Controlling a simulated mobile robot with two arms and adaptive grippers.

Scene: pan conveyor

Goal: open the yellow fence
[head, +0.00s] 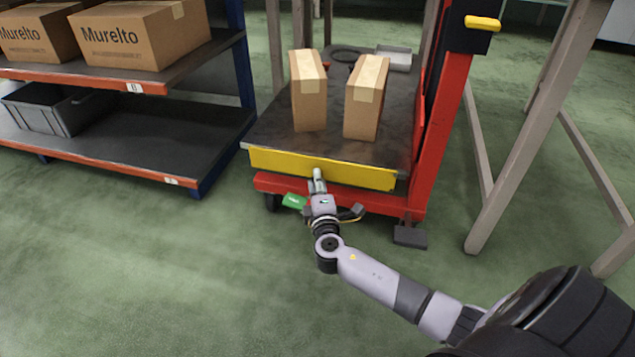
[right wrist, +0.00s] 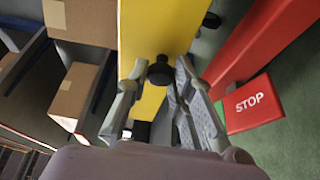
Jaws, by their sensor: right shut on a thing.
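The yellow fence (head: 285,166) is an upright yellow panel along the front edge of the lift cart's dark platform. In the right wrist view the fence (right wrist: 140,35) fills the top middle and carries a black knob (right wrist: 160,72). My right gripper (head: 318,178) reaches the fence's front face. In the right wrist view its fingers (right wrist: 160,78) are closed around the knob, one on each side. In the head view the gripper hides the knob. My left gripper is not in view.
Two cardboard boxes (head: 309,92) (head: 365,98) stand on the platform behind the fence. A red mast (head: 442,130) rises at its right. A shelf (head: 225,120) with boxes and a grey bin (head: 45,108) stands left. A red STOP pedal (right wrist: 255,104) shows below. Green floor in front is clear.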

